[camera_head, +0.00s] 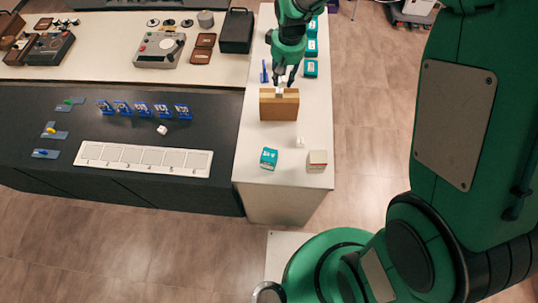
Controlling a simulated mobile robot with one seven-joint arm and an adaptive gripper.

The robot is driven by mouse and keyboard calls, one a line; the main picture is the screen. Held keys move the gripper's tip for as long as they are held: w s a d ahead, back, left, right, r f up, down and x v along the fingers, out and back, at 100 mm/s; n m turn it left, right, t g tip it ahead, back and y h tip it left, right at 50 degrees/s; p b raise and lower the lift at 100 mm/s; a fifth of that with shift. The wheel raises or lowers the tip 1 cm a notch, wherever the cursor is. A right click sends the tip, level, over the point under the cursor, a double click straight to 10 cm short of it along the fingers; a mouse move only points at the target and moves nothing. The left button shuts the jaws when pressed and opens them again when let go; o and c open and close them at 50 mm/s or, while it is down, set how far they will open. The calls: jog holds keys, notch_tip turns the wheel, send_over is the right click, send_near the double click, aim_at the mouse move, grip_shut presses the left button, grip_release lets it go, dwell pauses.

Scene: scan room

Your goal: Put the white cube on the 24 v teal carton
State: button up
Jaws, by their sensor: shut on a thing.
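My gripper (283,82) points down over the white counter. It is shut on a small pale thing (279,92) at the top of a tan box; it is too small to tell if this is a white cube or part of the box. Another small white block (300,141) stands on the counter in front of the box. A white cube (162,130) lies on the black table. A teal carton (268,157) stands near the counter's front end. Several more teal cartons, one of them here (310,68), stand along the right edge. Their labels are too small to read.
The tan box (279,108) stands mid-counter, just below my gripper. A blue item (264,72) is left of my gripper. A numbered white tray (145,159) lies on the black table.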

jog(key=s+d+f+n+b, duration=0.2)
jog(key=s+d+f+n, duration=0.1)
jog(key=s, duration=1.4)
jog(key=s+d+f+n+b, duration=0.2)
jog(key=s+b, duration=0.1)
jog(key=s, duration=1.4)
jog(key=shift+w+d+f, duration=0.1)
jog(key=shift+f, duration=1.2)
jog(key=shift+w+d+f, duration=0.1)
jog(key=shift+f, duration=1.15)
jog(key=shift+a, duration=0.1)
send_over(269, 154)
jog(key=shift+d+f, duration=0.25)
jog(key=shift+f, duration=0.55)
jog(key=shift+f, duration=1.75)
jog(key=shift+f+b, duration=0.15)
jog(key=shift+b, duration=0.15)
